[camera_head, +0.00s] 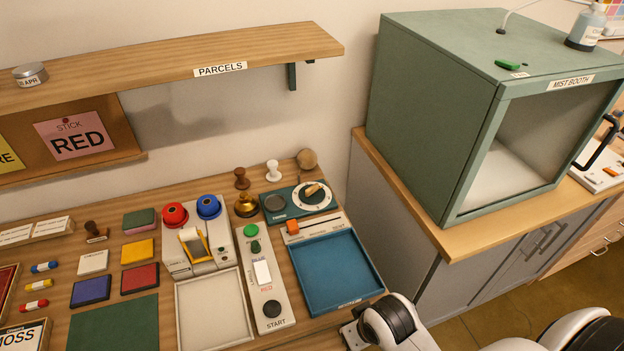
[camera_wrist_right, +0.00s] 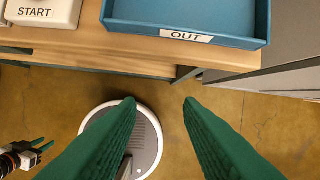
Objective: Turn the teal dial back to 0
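The teal dial unit (camera_head: 276,205) stands at the back right of the pigment table. Its round white dial (camera_head: 301,199) carries a brass-coloured pointer (camera_head: 313,189) angled toward the upper right; the scale marks are too small to read. My right gripper (camera_wrist_right: 160,105) is open and empty, over the floor just off the table's front edge, well away from the dial. In the head view its fingers are out of the picture. My left gripper (camera_wrist_right: 42,146) shows small at the lower left of the right wrist view, its green fingers apart and empty.
The blue OUT tray (camera_head: 335,272) lies in front of the dial, with an orange slider (camera_head: 292,227) between. Stamps and a brass weight (camera_head: 246,206) stand left of and behind it. The START panel (camera_head: 275,315) is left of the tray. The mist booth (camera_head: 430,120) stands to the right.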

